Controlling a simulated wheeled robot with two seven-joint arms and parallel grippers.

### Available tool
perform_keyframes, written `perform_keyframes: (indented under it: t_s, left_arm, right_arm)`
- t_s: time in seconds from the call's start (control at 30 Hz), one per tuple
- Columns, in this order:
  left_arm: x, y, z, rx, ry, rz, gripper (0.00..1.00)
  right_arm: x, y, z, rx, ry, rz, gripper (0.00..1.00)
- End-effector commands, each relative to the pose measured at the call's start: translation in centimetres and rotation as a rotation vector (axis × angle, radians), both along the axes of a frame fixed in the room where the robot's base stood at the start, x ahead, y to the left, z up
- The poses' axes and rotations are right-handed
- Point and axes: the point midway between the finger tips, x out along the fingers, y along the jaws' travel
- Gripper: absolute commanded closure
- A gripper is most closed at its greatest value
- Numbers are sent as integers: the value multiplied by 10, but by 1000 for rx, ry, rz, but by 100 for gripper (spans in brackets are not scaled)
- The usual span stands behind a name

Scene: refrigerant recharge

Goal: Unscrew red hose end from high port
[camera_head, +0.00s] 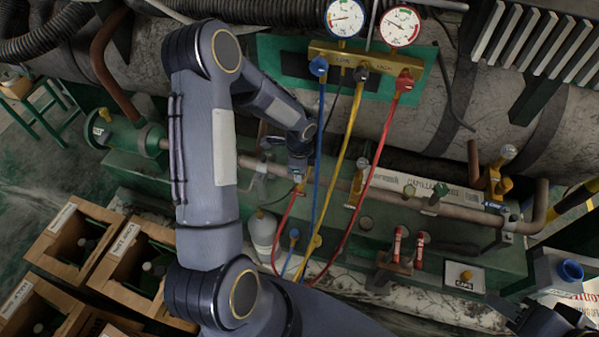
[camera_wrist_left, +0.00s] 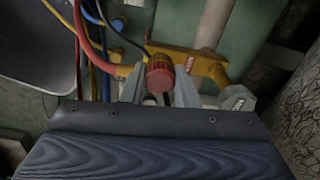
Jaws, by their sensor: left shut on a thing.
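The red hose end (camera_wrist_left: 160,74) is a ribbed red fitting at the brass port piece (camera_wrist_left: 205,62). My left gripper (camera_wrist_left: 158,90) has a grey finger on each side of it and is shut on it. In the head view, my left gripper (camera_head: 298,170) reaches down to the pipe near the red hose (camera_head: 291,212), and its fingers are too small to make out. The red hose (camera_wrist_left: 92,48) comes in from the upper left in the wrist view. Threads are hidden. My right gripper (camera_head: 540,318) seems to show, dark and cut off, at the lower right; its jaws are unclear.
The gauge manifold (camera_head: 365,62) hangs above, with blue (camera_head: 320,130) and yellow (camera_head: 346,140) hoses beside the red one. A grey cylinder (camera_head: 263,230) stands below my left gripper. Wooden crates (camera_head: 60,225) fill the lower left.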

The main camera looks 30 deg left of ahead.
Motion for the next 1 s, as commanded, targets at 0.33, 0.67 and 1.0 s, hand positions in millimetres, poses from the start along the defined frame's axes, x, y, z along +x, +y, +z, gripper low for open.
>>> perform_keyframes:
  t_s: [0.33,0.67,1.0]
  left_arm:
    - [0,0,-2,1,0,239,95]
    - [-1,0,0,0,2,312,95]
    - [0,0,-3,0,1,466,95]
  right_arm:
    - [0,0,-17,0,0,0,64]
    - [0,0,-18,0,0,0,64]
    - [0,0,-29,0,0,0,64]
